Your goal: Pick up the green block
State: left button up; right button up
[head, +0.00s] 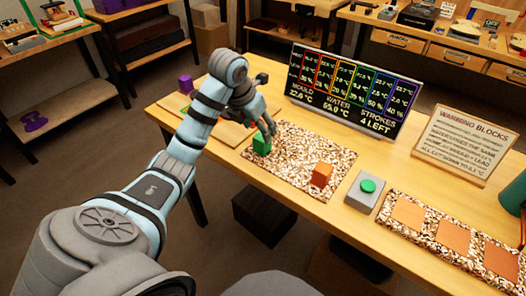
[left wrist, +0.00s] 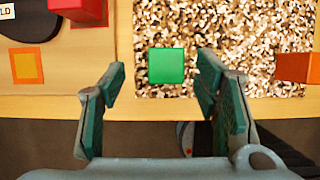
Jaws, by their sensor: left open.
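The green block (head: 262,146) stands on the speckled mat (head: 300,182), near the mat's left end. My left gripper (head: 264,124) hangs over the block in the head view, with the jaws pointing down. The fingers are open and apart from the block, with nothing held. My right gripper is not in view.
An orange block (head: 321,175) stands on the mat to the right. Beyond it are a grey box with a green button (head: 368,186) and a strip with orange squares (head: 450,235). A dark display board (head: 345,95) stands behind the mat. A purple block (head: 186,84) is at the left.

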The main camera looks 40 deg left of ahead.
aim_at(262, 143)
pick_arm(q)
jog(key=x, duration=0.4)
jog(key=shift+s+d+f, duration=0.15)
jog(key=shift+d+f, duration=0.1)
jog(key=shift+d, duration=0.05)
jog(key=c, duration=1.2)
